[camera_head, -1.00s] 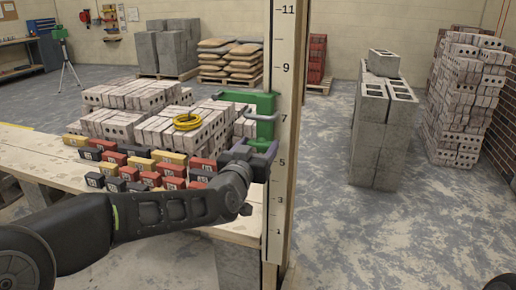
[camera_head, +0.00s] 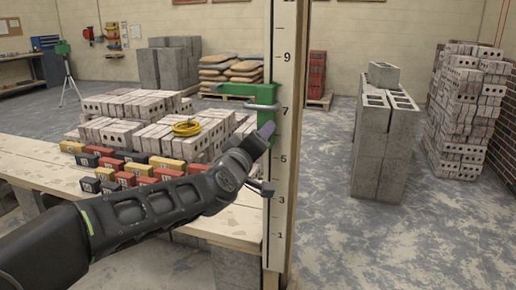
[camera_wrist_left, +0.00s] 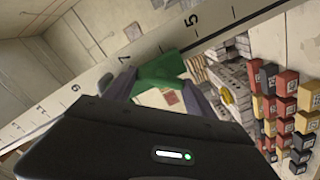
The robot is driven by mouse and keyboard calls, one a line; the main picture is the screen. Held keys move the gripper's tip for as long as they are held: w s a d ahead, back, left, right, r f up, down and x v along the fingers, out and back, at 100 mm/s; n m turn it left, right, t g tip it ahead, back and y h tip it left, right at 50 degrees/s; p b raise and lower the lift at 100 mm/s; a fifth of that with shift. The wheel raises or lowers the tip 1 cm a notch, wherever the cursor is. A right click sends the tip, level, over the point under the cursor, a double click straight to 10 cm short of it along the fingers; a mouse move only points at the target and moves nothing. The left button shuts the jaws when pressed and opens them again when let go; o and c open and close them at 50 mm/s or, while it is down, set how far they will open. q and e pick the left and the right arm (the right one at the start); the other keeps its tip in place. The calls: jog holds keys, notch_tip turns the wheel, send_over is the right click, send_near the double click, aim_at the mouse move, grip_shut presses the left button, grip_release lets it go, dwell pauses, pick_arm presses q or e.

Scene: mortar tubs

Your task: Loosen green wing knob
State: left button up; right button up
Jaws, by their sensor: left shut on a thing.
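A green clamp (camera_head: 262,94) sits on the tall white graduated staff (camera_head: 282,165), near the 7 mark. My left gripper (camera_head: 267,130) comes up from the lower left and is at the underside of the clamp. In the left wrist view a green part (camera_wrist_left: 160,76) shows between the two grey fingers of my left gripper (camera_wrist_left: 160,92). It looks like the green wing knob, and the gripper is shut on it. The fingers and wrist hide much of the knob's outline, so its turn angle cannot be told. My right gripper is out of view.
Grey concrete blocks (camera_head: 380,140) stand to the right.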

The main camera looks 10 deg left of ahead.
pick_arm(q)
jog(key=shift+n+b, duration=1.95)
jog(key=shift+n, duration=2.15)
jog(key=o, duration=1.4)
jog(key=shift+s, duration=0.1)
